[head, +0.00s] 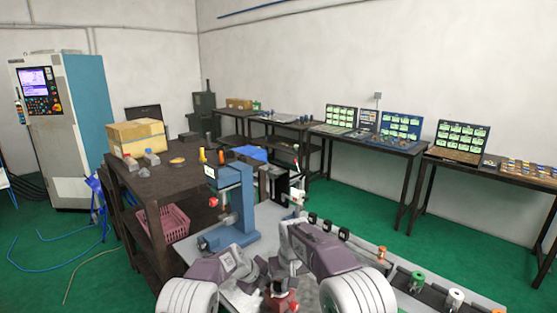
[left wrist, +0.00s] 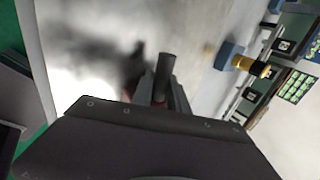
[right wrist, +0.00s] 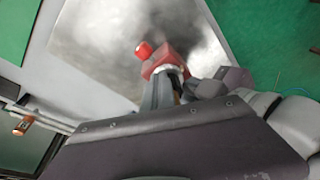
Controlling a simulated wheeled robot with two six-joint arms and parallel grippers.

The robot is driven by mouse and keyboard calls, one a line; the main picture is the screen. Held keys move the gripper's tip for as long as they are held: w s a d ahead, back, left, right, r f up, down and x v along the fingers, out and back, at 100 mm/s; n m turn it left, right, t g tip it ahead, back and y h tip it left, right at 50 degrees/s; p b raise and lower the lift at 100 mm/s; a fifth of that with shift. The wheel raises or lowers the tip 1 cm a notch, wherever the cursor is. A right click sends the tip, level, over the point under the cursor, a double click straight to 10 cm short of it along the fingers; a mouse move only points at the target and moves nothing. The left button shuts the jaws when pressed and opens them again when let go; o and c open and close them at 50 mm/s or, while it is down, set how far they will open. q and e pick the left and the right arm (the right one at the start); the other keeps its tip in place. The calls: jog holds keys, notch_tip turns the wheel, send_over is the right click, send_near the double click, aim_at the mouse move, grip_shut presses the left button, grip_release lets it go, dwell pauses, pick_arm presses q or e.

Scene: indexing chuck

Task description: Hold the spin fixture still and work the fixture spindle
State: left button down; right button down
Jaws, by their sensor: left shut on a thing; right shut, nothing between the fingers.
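The red spin fixture (head: 281,303) is at the bottom middle of the head view, on a pale metal bench, partly hidden by my grippers. In the right wrist view its red body (right wrist: 158,62) shows a red knob (right wrist: 143,50) and a pale ring. My left gripper (left wrist: 163,88) is shut on part of the fixture; a dark grey cylinder (left wrist: 166,66) stands at its fingertips, with a little red behind. My right gripper (right wrist: 165,92) is shut and empty, its fingertips close against the red body. I cannot tell whether they touch it. The spindle is not clearly distinguishable.
A blue press-like machine (head: 235,200) stands on the bench beyond my left arm. A dark shelf table (head: 150,185) with boxes stands left.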

jog(key=shift+a, duration=0.25)
jog(key=shift+s+a, duration=0.1)
jog(key=shift+a, duration=0.5)
jog(key=shift+a, duration=0.15)
jog(key=shift+s, duration=0.15)
dwell(0.4)
jog(key=shift+s, duration=0.3)
notch_tip(320, 180, up, 6)
dwell(0.4)
